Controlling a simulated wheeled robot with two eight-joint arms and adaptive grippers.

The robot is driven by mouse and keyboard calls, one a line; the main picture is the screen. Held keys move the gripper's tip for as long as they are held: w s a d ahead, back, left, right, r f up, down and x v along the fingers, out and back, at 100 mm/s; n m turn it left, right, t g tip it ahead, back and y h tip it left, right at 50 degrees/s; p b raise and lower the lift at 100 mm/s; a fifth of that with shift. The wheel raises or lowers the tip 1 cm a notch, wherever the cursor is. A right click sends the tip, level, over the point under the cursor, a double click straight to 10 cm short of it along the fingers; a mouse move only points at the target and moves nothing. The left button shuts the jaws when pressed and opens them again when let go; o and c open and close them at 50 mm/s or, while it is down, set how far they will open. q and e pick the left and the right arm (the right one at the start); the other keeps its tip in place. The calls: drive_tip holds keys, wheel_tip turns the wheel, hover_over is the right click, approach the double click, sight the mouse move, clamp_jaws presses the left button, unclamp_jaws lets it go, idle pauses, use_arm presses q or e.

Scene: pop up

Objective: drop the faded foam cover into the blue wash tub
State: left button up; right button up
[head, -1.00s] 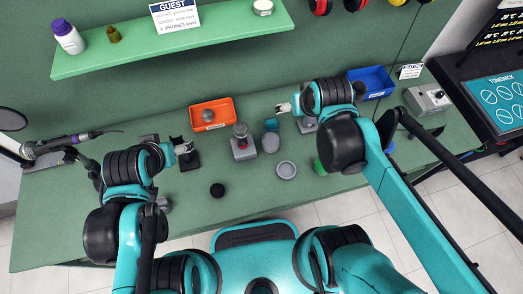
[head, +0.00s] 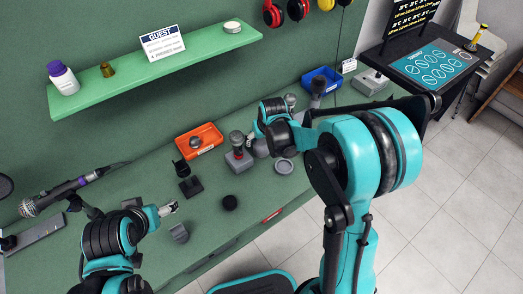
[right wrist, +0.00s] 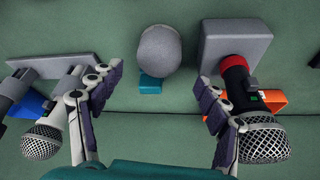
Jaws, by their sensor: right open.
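A rounded grey foam cover (right wrist: 160,52), which looks like the faded one, sits on the green bench in the right wrist view, with a small teal block (right wrist: 150,84) touching or just behind it. In the head view the cover (head: 261,149) is partly hidden by my right arm. My right gripper (right wrist: 158,82) is open and empty, its fingers apart on either side of the cover. It also shows in the head view (head: 257,136), above the bench. The blue tub (head: 320,80) stands at the bench's back right. My left gripper (head: 168,209) is over the left bench; its jaws are too small to judge.
A microphone with a red ring (right wrist: 236,75) on a grey block is close to my right finger. Another microphone (right wrist: 42,138) is at the left of the wrist view. An orange bin (head: 199,140), a black round piece (head: 230,202) and a grey ring (head: 284,166) stand nearby.

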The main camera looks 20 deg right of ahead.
sight(261, 142)
drive_tip(key=shift+b+x, duration=0.35)
drive_tip(key=shift+x, duration=0.75)
drive_tip(key=b+x, duration=0.2)
drive_tip(key=x, duration=0.2)
drive_tip(key=shift+w+d+f, duration=0.15)
drive_tip(key=shift+w+d, duration=0.05)
drive_tip(key=shift+w, duration=0.05)
drive_tip(key=c, duration=0.7)
